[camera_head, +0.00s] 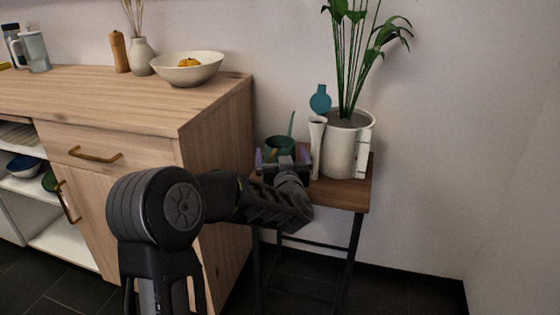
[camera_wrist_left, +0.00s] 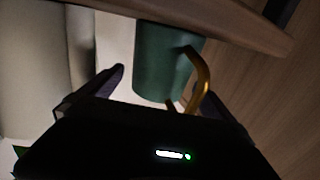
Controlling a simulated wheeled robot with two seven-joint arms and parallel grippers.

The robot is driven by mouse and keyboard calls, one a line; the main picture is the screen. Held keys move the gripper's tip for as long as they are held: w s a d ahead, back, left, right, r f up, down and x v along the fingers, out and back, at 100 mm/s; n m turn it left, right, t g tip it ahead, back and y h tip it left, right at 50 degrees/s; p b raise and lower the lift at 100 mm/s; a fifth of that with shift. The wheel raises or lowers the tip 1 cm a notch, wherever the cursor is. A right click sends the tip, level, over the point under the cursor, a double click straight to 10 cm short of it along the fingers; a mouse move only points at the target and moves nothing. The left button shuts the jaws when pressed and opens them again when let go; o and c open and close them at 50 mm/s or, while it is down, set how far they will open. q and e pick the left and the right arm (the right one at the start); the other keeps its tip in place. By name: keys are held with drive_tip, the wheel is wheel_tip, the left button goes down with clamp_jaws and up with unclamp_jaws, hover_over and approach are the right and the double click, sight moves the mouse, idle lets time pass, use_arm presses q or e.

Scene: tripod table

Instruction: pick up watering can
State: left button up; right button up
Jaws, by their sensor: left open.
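The watering can is dark green and stands on the small wooden side table (camera_head: 345,196). In the head view the can (camera_head: 279,144) shows above my left gripper (camera_head: 284,158), which hides its lower part. In the left wrist view the green body (camera_wrist_left: 160,62) and a curved gold handle (camera_wrist_left: 203,78) lie ahead of my left gripper (camera_wrist_left: 167,82). The fingers are open, one on each side of the handle area, and do not visibly grip it. I cannot tell whether they touch the can. My right gripper is not in view.
A white pot (camera_head: 342,152) with a tall plant stands close to the can's right, with a white vase (camera_head: 317,148) at its side. A wooden cabinet (camera_head: 215,112) stands left of the table, bearing a white bowl (camera_head: 187,70). A wall is behind.

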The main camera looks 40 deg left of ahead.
use_arm(q)
drive_tip(key=shift+x, duration=0.9)
drive_tip(key=shift+r, duration=0.1)
drive_tip(key=c, duration=2)
drive_tip(key=shift+r, duration=0.1)
wheel_tip(320, 180, up, 18)
drive_tip(key=p, duration=0.7)
